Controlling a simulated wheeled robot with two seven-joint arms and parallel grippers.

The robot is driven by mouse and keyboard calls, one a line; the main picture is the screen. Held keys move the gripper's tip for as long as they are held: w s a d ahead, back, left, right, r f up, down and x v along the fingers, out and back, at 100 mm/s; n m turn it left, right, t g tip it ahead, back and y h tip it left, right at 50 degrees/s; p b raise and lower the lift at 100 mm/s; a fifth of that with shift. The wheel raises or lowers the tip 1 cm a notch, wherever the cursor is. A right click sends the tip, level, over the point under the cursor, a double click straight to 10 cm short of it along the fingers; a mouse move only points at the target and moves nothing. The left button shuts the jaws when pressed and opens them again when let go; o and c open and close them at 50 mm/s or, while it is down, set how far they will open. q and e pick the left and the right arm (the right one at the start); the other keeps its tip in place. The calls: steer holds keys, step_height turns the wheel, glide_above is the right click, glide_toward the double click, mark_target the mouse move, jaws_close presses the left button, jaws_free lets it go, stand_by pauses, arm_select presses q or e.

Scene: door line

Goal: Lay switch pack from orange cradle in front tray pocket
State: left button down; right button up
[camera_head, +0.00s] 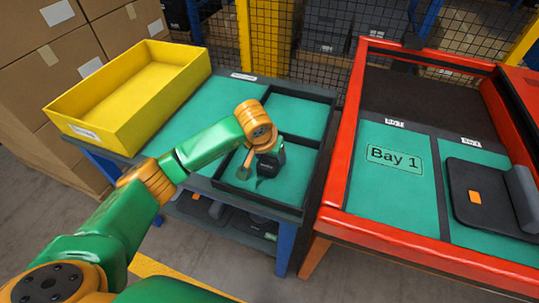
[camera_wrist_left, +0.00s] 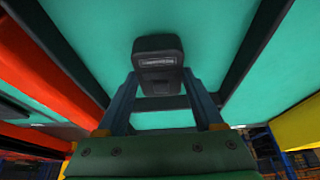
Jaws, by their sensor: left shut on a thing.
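The switch pack is a small dark block with a pale strip, seen in the left wrist view (camera_wrist_left: 158,62) at the ends of the two fingers. My left gripper (camera_wrist_left: 160,88) is shut on it. In the head view my left gripper (camera_head: 263,160) points down over the front pocket (camera_head: 300,155) of a dark-rimmed tray with a green floor. The dark shape there is partly hidden by my wrist, and I cannot tell whether the pack touches the floor. I cannot make out an orange cradle. My right gripper is not in view.
The tray's back pocket (camera_head: 298,112) is empty. A yellow bin (camera_head: 130,90) stands at the left of the bench. To the right is a red-framed table (camera_head: 340,130) with a green Bay 1 panel (camera_head: 392,190) and a dark pad (camera_head: 490,195) with an orange patch. Mesh fencing stands behind.

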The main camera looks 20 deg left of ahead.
arm_select(q)
steer(key=shift+f, duration=0.3)
jaws_free()
steer(key=shift+b+v, duration=0.6)
steer(key=shift+v, duration=3.05)
steer(key=shift+w, duration=0.1)
